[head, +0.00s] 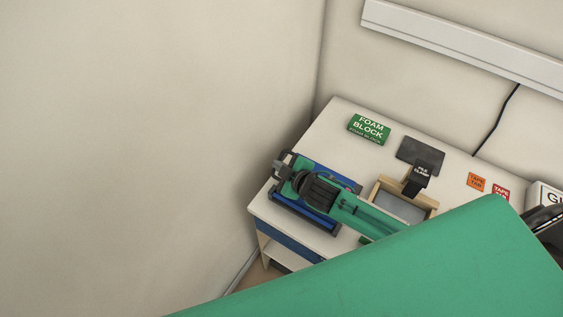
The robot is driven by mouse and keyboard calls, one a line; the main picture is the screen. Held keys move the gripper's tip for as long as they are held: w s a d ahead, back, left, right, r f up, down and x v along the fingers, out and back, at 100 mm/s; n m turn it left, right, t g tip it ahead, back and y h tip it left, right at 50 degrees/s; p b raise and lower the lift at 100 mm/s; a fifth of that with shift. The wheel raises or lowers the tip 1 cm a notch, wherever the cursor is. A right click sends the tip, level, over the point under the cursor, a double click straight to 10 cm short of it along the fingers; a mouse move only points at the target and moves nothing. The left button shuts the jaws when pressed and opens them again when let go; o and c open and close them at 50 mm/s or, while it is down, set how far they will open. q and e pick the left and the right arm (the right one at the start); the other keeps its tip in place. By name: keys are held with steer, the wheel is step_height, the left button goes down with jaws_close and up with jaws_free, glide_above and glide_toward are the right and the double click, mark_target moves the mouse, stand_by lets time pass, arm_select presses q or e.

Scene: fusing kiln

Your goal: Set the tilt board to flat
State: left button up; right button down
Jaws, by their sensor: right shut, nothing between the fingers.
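A low blue board in a dark frame (305,210), which looks like the tilt board, sits at the left front corner of the white table. My green right arm reaches over it from the lower right and hides its middle. My right gripper (281,165) is over the board's far left end, shut and empty. I cannot tell whether it touches the board, nor the board's tilt. My left gripper is not in view.
The white table (340,115) also holds a green foam block (369,129), a dark pad (421,154), a wooden-framed tray (401,203) with a black labelled piece, and orange (476,181) and red (501,192) tape tabs. Walls stand close behind and left.

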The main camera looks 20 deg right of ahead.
steer(key=shift+w+d+f+p, duration=0.25)
steer(key=shift+w+f, duration=0.15)
steer(key=shift+f, duration=0.2)
steer(key=shift+w+d+f+p, duration=0.1)
steer(key=shift+w+d+f, duration=0.1)
steer(key=shift+w+f, duration=0.3)
steer(key=shift+s+f, duration=0.1)
steer(key=shift+s, duration=0.05)
steer(key=shift+d, duration=0.1)
